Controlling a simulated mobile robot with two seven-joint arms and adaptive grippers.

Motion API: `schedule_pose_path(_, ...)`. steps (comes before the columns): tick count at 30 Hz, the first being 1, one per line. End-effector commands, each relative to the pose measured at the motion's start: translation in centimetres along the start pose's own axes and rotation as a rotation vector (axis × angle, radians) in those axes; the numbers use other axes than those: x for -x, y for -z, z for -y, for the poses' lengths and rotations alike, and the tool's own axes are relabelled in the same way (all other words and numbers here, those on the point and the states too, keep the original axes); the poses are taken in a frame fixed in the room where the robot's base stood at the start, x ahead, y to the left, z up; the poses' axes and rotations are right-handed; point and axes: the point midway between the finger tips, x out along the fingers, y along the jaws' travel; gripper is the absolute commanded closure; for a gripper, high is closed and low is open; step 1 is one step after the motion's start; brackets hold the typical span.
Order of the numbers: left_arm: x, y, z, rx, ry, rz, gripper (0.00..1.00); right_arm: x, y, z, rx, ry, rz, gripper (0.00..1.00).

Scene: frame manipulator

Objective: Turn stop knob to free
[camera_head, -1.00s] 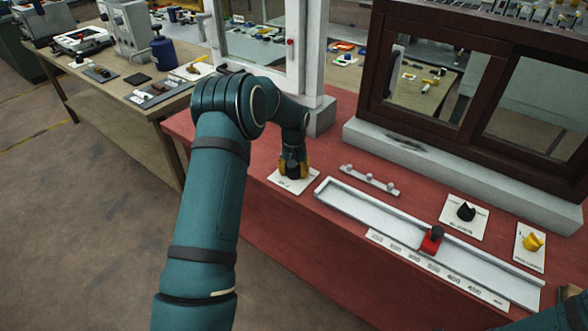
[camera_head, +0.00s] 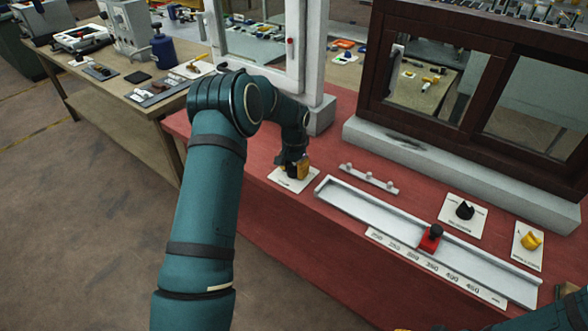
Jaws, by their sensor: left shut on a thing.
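My left gripper (camera_head: 296,168), dark with yellow finger pads, points down over a white label plate (camera_head: 284,180) near the left end of the red bench. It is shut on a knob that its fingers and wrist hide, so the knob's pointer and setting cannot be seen. A black knob (camera_head: 465,210) and a yellow knob (camera_head: 531,241) sit on their own white plates at the right. The plate writing is too small to read. My right arm (camera_head: 560,316) shows only at the lower right corner, with its fingertips barely in the picture.
A white rail (camera_head: 340,197) with a numbered scale and a red slider block (camera_head: 430,238) runs along the bench (camera_head: 300,222). A small white bar (camera_head: 370,179) lies behind it. A white frame and a brown window frame (camera_head: 450,140) stand behind. A wooden table (camera_head: 130,115) is at left.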

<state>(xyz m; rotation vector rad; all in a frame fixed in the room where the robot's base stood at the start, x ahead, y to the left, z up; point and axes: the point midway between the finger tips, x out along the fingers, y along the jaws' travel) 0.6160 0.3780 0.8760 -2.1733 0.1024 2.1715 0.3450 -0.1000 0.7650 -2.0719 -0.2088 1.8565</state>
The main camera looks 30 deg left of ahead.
Motion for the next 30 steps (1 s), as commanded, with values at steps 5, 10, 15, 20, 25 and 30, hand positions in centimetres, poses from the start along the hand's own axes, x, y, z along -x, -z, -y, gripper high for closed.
schedule_pose_path(5,-0.2,-0.1,-0.1,0.000,-0.002,0.004,0.92,0.0,0.0,0.0,0.000,0.000,0.000,0.53)
schedule_pose_path(10,-0.1,-0.1,-0.1,0.001,-0.002,0.003,0.21,0.0,0.0,0.0,0.000,0.000,0.000,0.53)
schedule_pose_path(15,-0.1,-0.1,0.0,0.001,-0.001,0.002,0.21,0.0,0.0,0.0,0.000,0.000,0.000,0.53)
schedule_pose_path(20,0.2,0.0,0.0,0.001,0.000,0.000,0.21,0.0,0.0,0.0,0.000,0.000,0.000,0.53)
schedule_pose_path(25,2.1,0.1,0.0,0.002,0.000,-0.002,0.21,0.0,0.0,0.0,0.000,0.000,0.000,0.53)
schedule_pose_path(30,5.6,0.1,0.0,0.002,0.000,-0.004,0.21,0.0,0.0,0.0,0.000,0.000,0.000,0.53)
